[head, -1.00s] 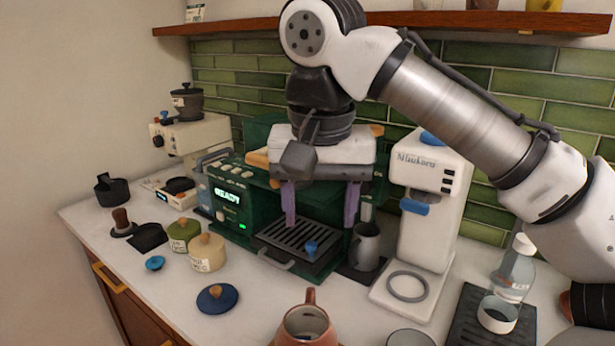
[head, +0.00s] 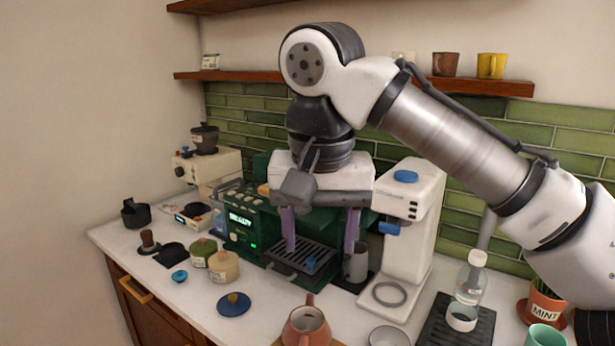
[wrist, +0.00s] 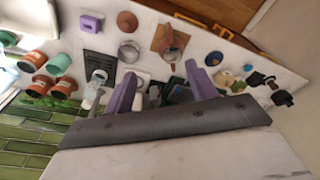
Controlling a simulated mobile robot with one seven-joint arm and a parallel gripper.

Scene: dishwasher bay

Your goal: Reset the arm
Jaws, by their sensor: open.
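My gripper (head: 320,228) is raised in the middle of the head view, in front of the green coffee machine (head: 240,232). Its two purple fingers point down and stand wide apart with nothing between them. My gripper also shows in the wrist view (wrist: 158,88), again open and empty. My arm bends at the elbow and runs off to the right of the head view. My gripper and wrist hide part of the coffee machine.
A white Nikuoro-style grinder (head: 410,240) stands right of the coffee machine. A terracotta pot (head: 306,326), glass bottle (head: 470,284), canisters (head: 224,267) and blue lid (head: 233,304) stand on the white counter (head: 190,305). A wooden shelf (head: 450,84) runs above.

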